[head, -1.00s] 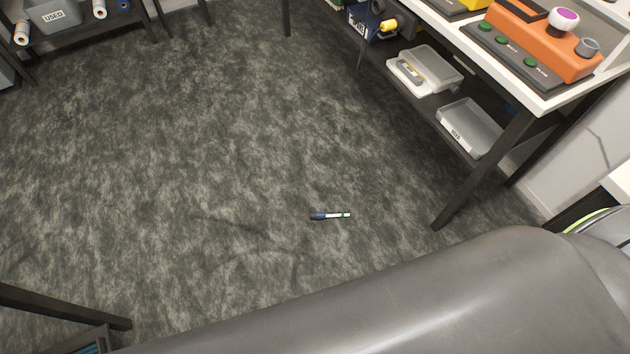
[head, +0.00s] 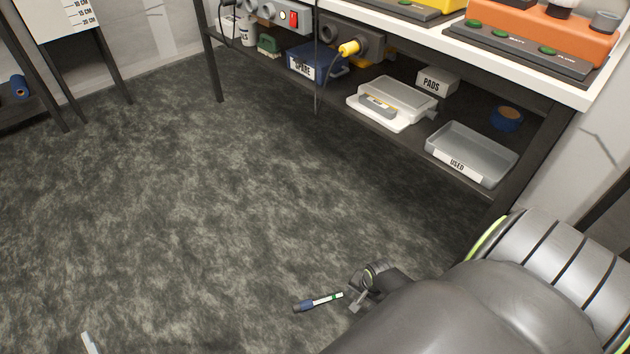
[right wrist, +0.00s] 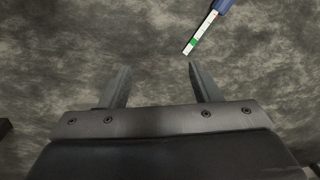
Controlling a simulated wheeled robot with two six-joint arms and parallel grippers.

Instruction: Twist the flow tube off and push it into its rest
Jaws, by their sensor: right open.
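A slim pen-like piece (head: 318,302), blue at one end and white with a green band, appears against the grey floor in the head view. It also shows beyond the fingers in the right wrist view (right wrist: 205,32). I cannot tell whether it is the flow tube. My right gripper (head: 362,292) is close beside its green-banded end in the head view. In the right wrist view the gripper (right wrist: 158,72) is open, with nothing between its fingers. No flow tube or rest can be made out for certain.
The white bench (head: 455,42) at upper right carries an orange unit (head: 560,40). Its lower shelf holds a blue SPARE box (head: 318,62), a lidded clear case (head: 395,100), a USED tray (head: 470,152) and a PADS box (head: 437,80).

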